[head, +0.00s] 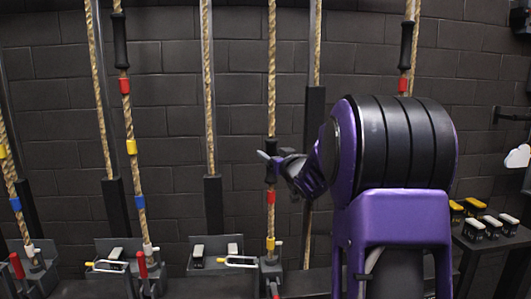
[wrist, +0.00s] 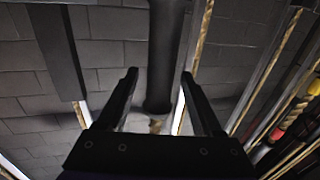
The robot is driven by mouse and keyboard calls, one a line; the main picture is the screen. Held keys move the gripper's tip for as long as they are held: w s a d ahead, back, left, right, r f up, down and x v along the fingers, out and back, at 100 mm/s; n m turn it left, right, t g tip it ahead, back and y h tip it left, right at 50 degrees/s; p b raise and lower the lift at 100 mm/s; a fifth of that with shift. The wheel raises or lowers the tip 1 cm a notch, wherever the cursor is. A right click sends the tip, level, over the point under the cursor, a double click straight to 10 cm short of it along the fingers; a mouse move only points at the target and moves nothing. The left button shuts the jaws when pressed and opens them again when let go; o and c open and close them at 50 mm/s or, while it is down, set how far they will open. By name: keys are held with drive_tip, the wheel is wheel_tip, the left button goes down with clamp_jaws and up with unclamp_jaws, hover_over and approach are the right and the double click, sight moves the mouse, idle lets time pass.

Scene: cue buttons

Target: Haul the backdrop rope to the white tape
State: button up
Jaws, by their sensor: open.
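My gripper (head: 268,160) is raised at the middle roped line in the head view, with its jaws open. In the wrist view my gripper (wrist: 160,76) has a finger on each side of a black sleeve (wrist: 164,50), and a bit of rope shows below it. I cannot tell whether the fingers touch it. The rope (head: 271,70) hangs upright, with red tape (head: 271,197) and yellow tape (head: 270,243) below my gripper. White tape (head: 147,248) shows low on a rope to the left. No label names the backdrop rope.
Other ropes with black sleeves and coloured tape hang at the left (head: 126,110) and behind my arm (head: 404,60). Red-handled levers (head: 142,264) and a low rail of rope locks stand below. A black stand (head: 490,245) with yellow and white switches is at right.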

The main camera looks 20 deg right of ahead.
drive_tip(key=shift+w, duration=1.9)
clamp_jaws()
